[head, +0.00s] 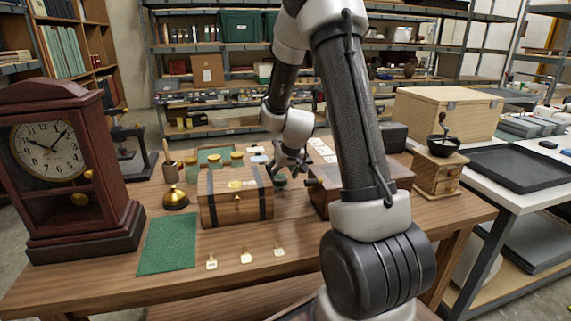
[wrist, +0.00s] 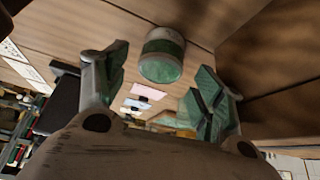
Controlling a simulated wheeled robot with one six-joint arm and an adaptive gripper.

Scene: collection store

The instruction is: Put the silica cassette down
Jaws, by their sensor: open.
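A small round canister with a green band and a pale band (wrist: 162,56), which seems to be the silica cassette, stands on the wooden table in the wrist view. My gripper (wrist: 160,84) is open, with one finger to each side below the canister in the picture; I see no contact. In the head view my gripper (head: 291,163) is low behind the wooden chest. A dark green bit of the canister (head: 281,181) shows just under the fingers, mostly hidden.
The wooden chest (head: 222,207) stands left of my gripper and a reddish-brown box (head: 322,199) right of it. A brass bell (head: 175,199), green mat (head: 168,244), several small tags (head: 246,258) and a clock (head: 62,170) are on the table (head: 310,255). The table's front is mostly clear.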

